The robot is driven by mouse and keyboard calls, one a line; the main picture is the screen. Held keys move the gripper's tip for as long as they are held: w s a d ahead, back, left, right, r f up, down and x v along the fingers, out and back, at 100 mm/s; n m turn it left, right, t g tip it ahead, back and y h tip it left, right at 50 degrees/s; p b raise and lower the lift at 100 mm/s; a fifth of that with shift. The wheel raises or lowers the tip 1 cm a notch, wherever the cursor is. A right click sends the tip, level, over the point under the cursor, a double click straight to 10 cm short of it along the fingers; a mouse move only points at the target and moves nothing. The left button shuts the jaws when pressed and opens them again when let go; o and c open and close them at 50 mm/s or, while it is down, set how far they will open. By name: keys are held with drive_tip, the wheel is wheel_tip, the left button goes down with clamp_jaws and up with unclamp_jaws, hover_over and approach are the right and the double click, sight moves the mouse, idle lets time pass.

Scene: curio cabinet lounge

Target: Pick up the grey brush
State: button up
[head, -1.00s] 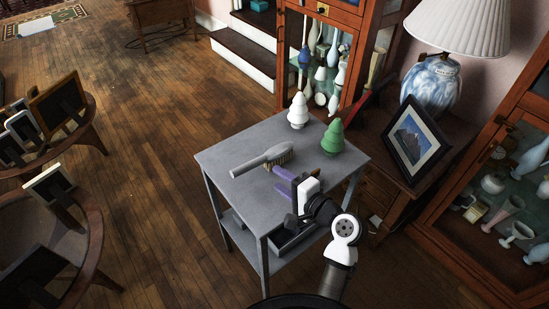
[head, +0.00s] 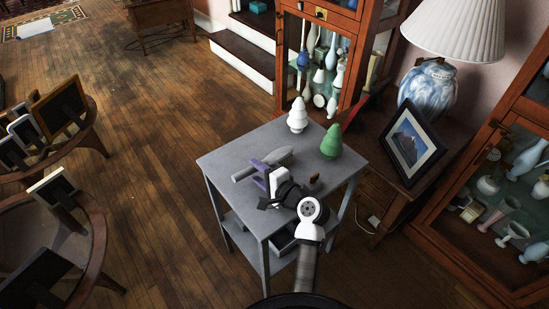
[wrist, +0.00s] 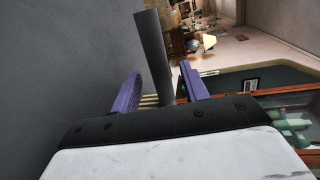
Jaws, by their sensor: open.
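The grey brush (head: 279,157) lies on the grey side table, its handle pointing left in the head view. My gripper (head: 256,172) is open, its purple fingers at the brush from the near side, covering part of it.
On the grey table (head: 222,162), a white tree figure (head: 298,116) and a green tree figure (head: 331,142) stand behind the brush. A small brown object (head: 314,182) is right of my gripper. A framed picture (head: 411,143) and a lamp (head: 428,88) stand to the right.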

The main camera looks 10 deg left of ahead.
drive_tip(key=shift+x, duration=1.25)
clamp_jaws()
drive_tip(key=shift+r, duration=0.1)
wheel_tip(320, 180, up, 20)
drive_tip(key=c, duration=0.8)
unclamp_jaws()
clamp_jaws()
